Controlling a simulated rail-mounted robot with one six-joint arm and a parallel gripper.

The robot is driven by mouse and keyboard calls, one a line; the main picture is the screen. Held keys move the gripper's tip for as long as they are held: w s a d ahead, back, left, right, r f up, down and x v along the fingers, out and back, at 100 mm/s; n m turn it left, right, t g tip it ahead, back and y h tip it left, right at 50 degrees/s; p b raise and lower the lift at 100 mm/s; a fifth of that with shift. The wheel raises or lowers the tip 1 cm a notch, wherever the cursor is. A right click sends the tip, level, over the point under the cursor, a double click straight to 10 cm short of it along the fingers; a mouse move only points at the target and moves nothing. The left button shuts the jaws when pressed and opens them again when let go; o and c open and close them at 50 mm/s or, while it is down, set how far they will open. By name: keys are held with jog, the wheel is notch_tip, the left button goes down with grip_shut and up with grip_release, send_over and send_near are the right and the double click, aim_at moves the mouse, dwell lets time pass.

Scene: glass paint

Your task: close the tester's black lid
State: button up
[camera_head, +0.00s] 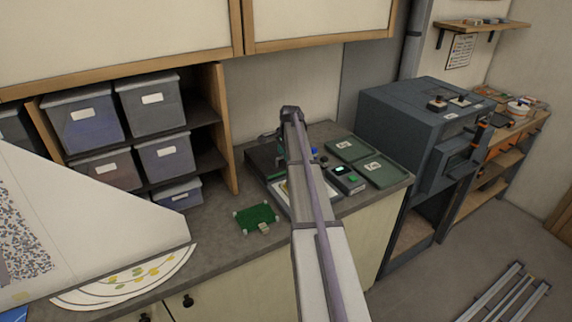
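The tester stands on the grey counter, largely behind my arm. Its black lid (261,162) shows as a dark panel left of my arm and appears raised, though its exact angle is hard to tell. A pale section with some yellow lies just in front of the lid. A control box (346,180) with a small lit display and a green button shows right of my arm. My arm reaches over the tester from the bottom of the view. My gripper is hidden or too small to make out near the arm's far end, so its fingers cannot be judged.
A green circuit board (256,218) lies on the counter in front of the tester. Two labelled green trays (349,148) (385,169) lie to its right. Shelved grey bins (151,102) stand left, a blue-grey machine (402,120) right. Cabinets hang above.

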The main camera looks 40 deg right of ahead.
jog(key=shift+a, duration=0.1)
grip_shut()
dwell(0.3)
